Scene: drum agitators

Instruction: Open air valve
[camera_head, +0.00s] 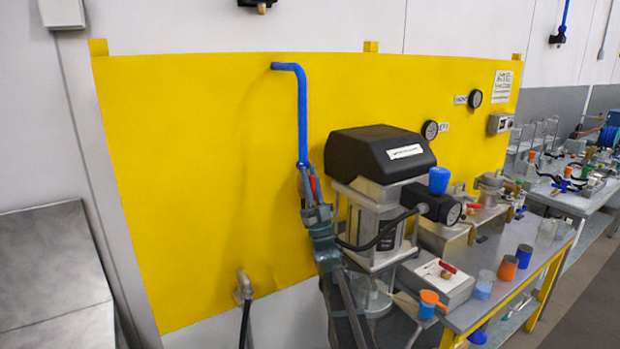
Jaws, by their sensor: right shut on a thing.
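A blue air pipe (302,115) comes out of the yellow panel, bends and runs straight down. At its lower end a red valve handle (313,186) shows, mostly hidden by my right gripper (309,180). The gripper reaches up from below, with its fingers around the handle, and is shut on it. The valve body is hidden behind the fingers, so I cannot tell the handle's exact angle. My left gripper is not in view.
A black-topped agitator unit (380,152) with a blue knob (438,180) and gauge stands close right of my right gripper. A grey box with a red switch (437,270) and several small cups sit on the bench. The yellow panel (200,180) is clear on the left.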

